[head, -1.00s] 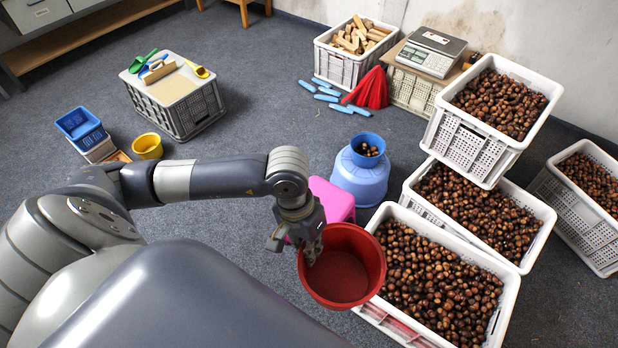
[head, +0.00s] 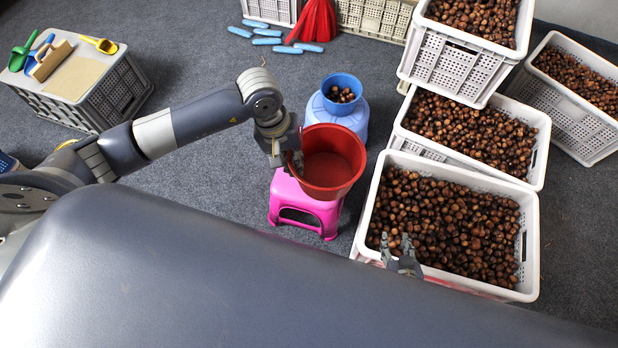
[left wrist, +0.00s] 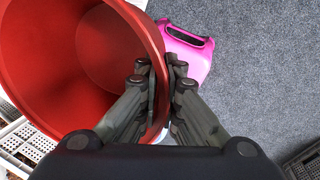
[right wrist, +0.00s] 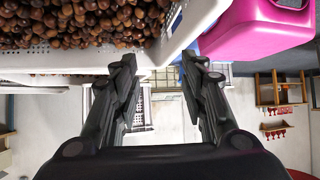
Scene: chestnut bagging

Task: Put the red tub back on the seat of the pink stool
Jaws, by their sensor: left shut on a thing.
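The red tub (head: 330,172) looks empty and hangs from my left gripper (head: 294,160), which is shut on its rim. In the left wrist view the fingers (left wrist: 161,80) pinch the wall of the tub (left wrist: 55,50). The pink stool (head: 304,208) stands on the floor, and the tub hides the back right of its seat in the head view. In the left wrist view the stool (left wrist: 190,52) lies below, apart from the tub. My right gripper (head: 399,246) is at the front edge of the near chestnut crate; its fingers (right wrist: 163,75) are apart and empty.
The white chestnut crate (head: 532,245) stands right of the stool, with more crates behind. Carpet (head: 200,190) left of the stool is clear.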

